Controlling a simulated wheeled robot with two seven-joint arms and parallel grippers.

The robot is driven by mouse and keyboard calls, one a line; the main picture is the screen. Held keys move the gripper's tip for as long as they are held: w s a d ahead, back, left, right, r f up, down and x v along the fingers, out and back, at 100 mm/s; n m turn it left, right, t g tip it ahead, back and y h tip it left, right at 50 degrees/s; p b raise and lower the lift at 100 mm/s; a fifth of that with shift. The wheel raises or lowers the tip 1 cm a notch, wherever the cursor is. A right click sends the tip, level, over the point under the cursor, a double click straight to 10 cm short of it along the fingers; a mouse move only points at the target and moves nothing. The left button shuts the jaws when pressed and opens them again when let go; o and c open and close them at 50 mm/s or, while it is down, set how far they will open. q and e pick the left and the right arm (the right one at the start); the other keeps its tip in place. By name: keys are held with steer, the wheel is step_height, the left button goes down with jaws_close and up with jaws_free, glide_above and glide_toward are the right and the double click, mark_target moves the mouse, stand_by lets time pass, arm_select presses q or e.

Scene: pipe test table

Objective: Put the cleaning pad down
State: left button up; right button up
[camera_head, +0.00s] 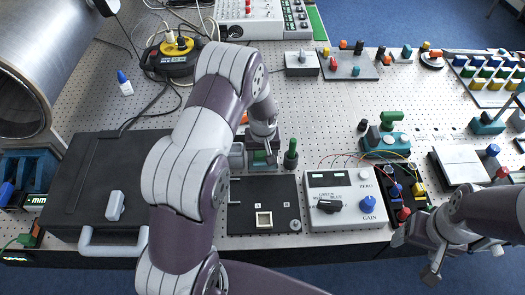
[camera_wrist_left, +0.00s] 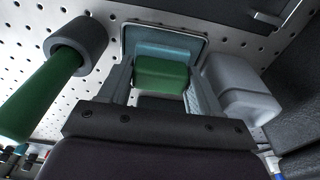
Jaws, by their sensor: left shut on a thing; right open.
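The cleaning pad, seen as a green block (camera_wrist_left: 160,75), sits between the two fingers of my left gripper (camera_wrist_left: 160,98) in the left wrist view. In the head view the green of the pad (camera_head: 262,157) shows just below my left gripper (camera_head: 262,145), which is shut on it. A shallow tray with a blue-grey inside (camera_wrist_left: 165,42) lies directly beyond the pad. I cannot tell whether the pad touches it. My arm hides part of this area. My right gripper (camera_head: 437,262) is open and empty at the front right, near the table edge.
A green-handled tool with a dark collar (camera_head: 291,155) stands close to the right of my left gripper. A grey block (camera_head: 237,156) is close on its left. A black plate (camera_head: 262,212) and a grey control box (camera_head: 345,200) lie in front. A black case (camera_head: 90,185) is at left.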

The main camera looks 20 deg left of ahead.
mark_target(263, 164)
arm_select(q)
steer(key=shift+s+d, duration=0.15)
steer(key=shift+s, duration=0.1)
steer(key=o, duration=0.9)
steer(key=shift+c, duration=0.2)
steer(key=shift+w+f, duration=0.15)
steer(key=shift+w, duration=0.05)
arm_select(e)
steer(key=shift+f, duration=0.15)
arm_select(q)
steer(key=shift+r, duration=0.2)
step_height(263, 164, up, 12)
steer(key=s+b, duration=0.2)
steer(key=b, duration=0.1)
arm_select(e)
steer(key=shift+s+d+f, duration=0.1)
steer(key=shift+s+f, duration=0.1)
steer(key=shift+f, duration=0.35)
steer(key=shift+s+f, duration=0.15)
steer(key=shift+f, duration=0.4)
arm_select(q)
steer(key=s+d+m, duration=0.2)
steer(key=s, duration=0.6)
steer(key=s+d+m, duration=0.3)
steer(key=s, duration=0.6)
steer(key=shift+h, duration=0.3)
arm_select(e)
steer(key=shift+o, duration=0.2)
steer(key=shift+w+f, duration=0.1)
steer(key=shift+w, duration=0.25)
